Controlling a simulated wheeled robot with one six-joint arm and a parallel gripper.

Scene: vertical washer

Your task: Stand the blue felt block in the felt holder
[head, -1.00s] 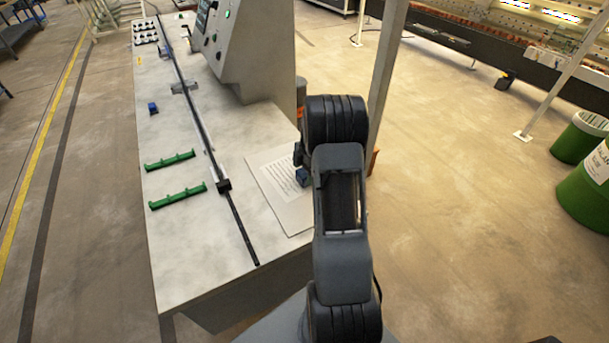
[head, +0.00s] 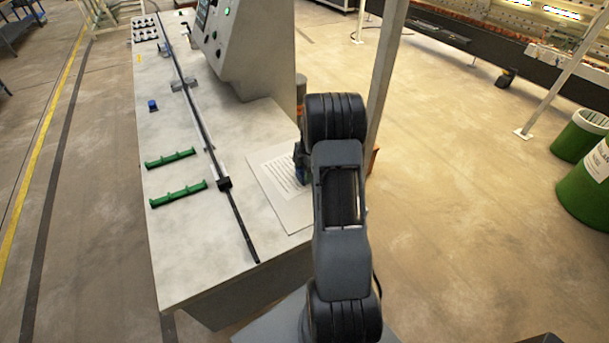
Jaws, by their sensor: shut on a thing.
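My gripper (head: 300,160) is at the left side of my arm, over or beside the paper sheet on the bench, and mostly hidden by my own arm. It is shut on the blue felt block (head: 301,175), of which only a small dark blue part shows below the jaws. A second small blue piece (head: 152,105) stands on the left part of the bench, far from my gripper. I cannot tell for sure which thing is the felt holder.
The pale bench (head: 205,245) carries a long dark rail (head: 236,215), two green racks (head: 171,158) and a paper sheet (head: 290,208). A tray with round cups (head: 146,28) is at the far end. A grey machine cabinet (head: 235,60) rises behind. The bench's front left is clear.

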